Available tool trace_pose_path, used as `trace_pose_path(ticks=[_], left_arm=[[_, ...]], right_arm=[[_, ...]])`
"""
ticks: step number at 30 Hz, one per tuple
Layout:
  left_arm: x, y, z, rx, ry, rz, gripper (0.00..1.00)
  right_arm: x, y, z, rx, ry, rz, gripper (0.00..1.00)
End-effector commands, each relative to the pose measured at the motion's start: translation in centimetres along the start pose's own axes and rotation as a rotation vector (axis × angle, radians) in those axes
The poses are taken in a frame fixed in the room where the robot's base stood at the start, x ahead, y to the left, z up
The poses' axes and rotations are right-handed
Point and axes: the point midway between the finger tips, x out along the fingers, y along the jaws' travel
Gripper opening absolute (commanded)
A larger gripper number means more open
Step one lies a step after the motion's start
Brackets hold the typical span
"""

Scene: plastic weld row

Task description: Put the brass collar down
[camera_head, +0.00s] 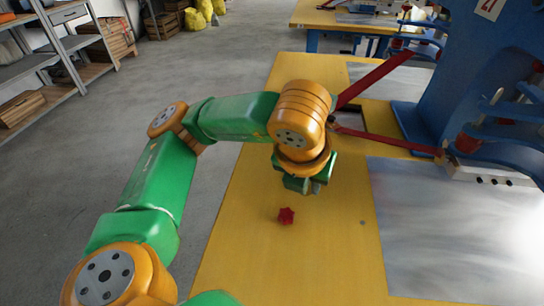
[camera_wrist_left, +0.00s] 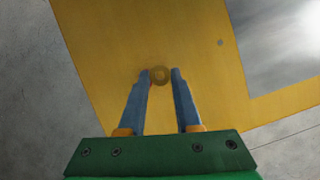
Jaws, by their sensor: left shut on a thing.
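The brass collar (camera_wrist_left: 159,75) shows in the left wrist view as a small dull ring between my left fingertips. My left gripper (camera_head: 309,189) is shut on it, and the two fingers also show in the left wrist view (camera_wrist_left: 160,88). In the head view the gripper points down over the yellow table (camera_head: 300,265); I cannot make out the collar there. How far the collar is above the table is hard to tell. My right gripper is not in view.
A red star-shaped knob (camera_head: 286,216) is on the table just in front of the gripper. A metal plate (camera_head: 455,225) covers the table's right part. A blue machine (camera_head: 460,70) with red arms (camera_head: 385,80) stands behind on the right. Yellow surface in front is clear.

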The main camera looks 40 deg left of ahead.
Motion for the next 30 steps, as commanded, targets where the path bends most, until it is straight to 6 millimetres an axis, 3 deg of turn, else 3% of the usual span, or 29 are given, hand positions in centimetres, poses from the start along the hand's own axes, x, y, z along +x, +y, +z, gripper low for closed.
trace_pose_path(ticks=[1, 4, 9, 15, 18, 30], left_arm=[[1.8, 1.1, 0.5, -0.010, 0.010, 0.005, 0.00], [4.5, 2.9, 2.5, -0.011, 0.008, 0.004, 0.00], [8.3, 5.0, 4.0, -0.005, 0.006, 0.008, 0.00], [11.5, 6.1, 4.5, 0.000, 0.005, 0.008, 0.00], [13.1, 6.0, 3.7, 0.002, 0.004, 0.006, 0.00], [14.2, 5.9, 3.3, 0.001, 0.001, 0.002, 0.00]], right_arm=[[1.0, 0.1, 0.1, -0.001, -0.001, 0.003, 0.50], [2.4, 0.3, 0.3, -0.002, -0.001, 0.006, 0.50], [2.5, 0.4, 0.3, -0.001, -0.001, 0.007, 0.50], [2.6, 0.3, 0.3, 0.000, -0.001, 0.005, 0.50], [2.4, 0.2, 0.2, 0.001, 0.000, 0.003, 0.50], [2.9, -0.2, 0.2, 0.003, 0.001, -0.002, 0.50]])
